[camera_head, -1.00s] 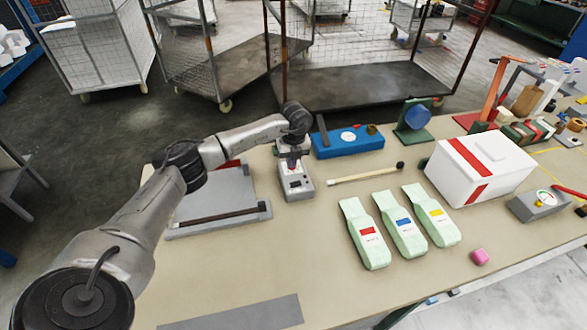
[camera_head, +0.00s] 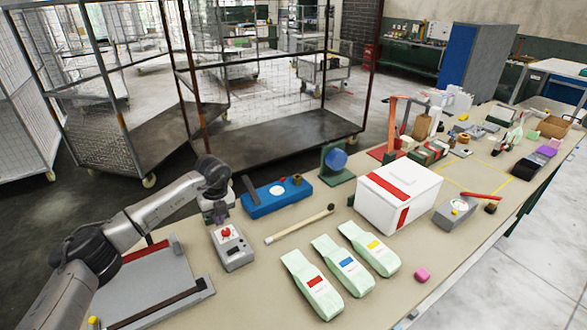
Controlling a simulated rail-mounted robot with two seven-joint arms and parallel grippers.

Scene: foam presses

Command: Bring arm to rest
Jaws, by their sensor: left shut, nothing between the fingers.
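My left arm (camera_head: 150,215) comes in from the left over the bench. My left gripper (camera_head: 218,213) points down just behind a small grey control box (camera_head: 231,248) with a red button on top. The gripper is shut with nothing visible in it, and its fingertips are small and partly hidden. I cannot tell whether it touches the box. My right arm and gripper are not in view.
A grey press plate (camera_head: 165,285) lies at the left. A blue block (camera_head: 277,197), a long stick (camera_head: 300,224), several pale green bags (camera_head: 346,266) and a white box with red tape (camera_head: 397,198) occupy the bench (camera_head: 300,246). Wire cages (camera_head: 270,90) stand behind.

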